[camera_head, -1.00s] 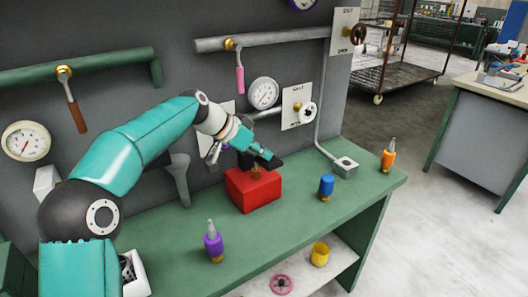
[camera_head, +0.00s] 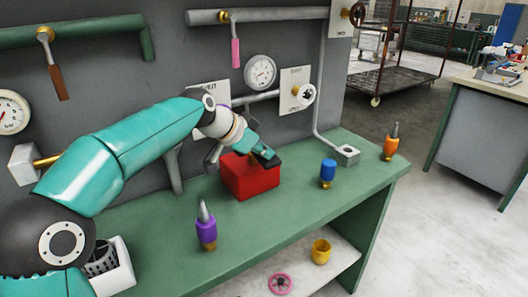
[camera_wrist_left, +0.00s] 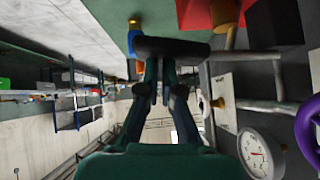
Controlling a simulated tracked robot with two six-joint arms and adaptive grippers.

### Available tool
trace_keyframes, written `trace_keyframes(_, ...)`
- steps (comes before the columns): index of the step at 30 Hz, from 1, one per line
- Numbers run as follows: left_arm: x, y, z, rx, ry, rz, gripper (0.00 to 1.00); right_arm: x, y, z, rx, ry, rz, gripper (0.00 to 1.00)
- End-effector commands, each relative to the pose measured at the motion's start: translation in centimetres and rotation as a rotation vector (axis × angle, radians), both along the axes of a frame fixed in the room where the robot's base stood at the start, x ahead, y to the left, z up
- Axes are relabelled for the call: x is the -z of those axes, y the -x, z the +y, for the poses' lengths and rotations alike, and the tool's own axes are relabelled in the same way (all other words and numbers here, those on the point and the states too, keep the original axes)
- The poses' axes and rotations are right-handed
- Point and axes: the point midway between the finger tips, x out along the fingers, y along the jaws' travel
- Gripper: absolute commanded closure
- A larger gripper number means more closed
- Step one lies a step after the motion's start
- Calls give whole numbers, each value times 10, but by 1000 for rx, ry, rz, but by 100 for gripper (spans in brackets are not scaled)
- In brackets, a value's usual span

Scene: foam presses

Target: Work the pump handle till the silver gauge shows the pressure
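The pump is a red box (camera_head: 250,182) on the green bench; its red body also shows at the top of the left wrist view (camera_wrist_left: 196,14), with a brass fitting. My left gripper (camera_head: 268,158) is low over the box. In the left wrist view its fingers (camera_wrist_left: 165,70) close up against a black bar, the pump handle's grip (camera_wrist_left: 172,47), which crosses their tips and seems held. The silver gauge (camera_head: 260,71) is on the grey wall behind; it also shows in the left wrist view (camera_wrist_left: 262,152). Its reading is too small to tell. My right gripper is out of view.
A purple bottle (camera_head: 206,228), a blue one (camera_head: 328,173) and an orange one (camera_head: 391,142) stand on the bench (camera_head: 270,225). A brass-rimmed gauge (camera_head: 12,112) is at left.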

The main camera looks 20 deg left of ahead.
Motion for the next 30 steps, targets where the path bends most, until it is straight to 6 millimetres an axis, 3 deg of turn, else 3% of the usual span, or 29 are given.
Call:
trace_keyframes(1,12,2,-2,9,-4,30,100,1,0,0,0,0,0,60)
trace_keyframes(8,5,2,-3,8,-5,29,100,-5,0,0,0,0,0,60)
trace_keyframes(16,-45,6,-8,3,-2,8,100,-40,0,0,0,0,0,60)
trace_keyframes(18,-49,17,-1,0,-1,3,100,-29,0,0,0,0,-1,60)
trace_keyframes(30,-101,64,22,1,-1,0,100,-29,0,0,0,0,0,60)
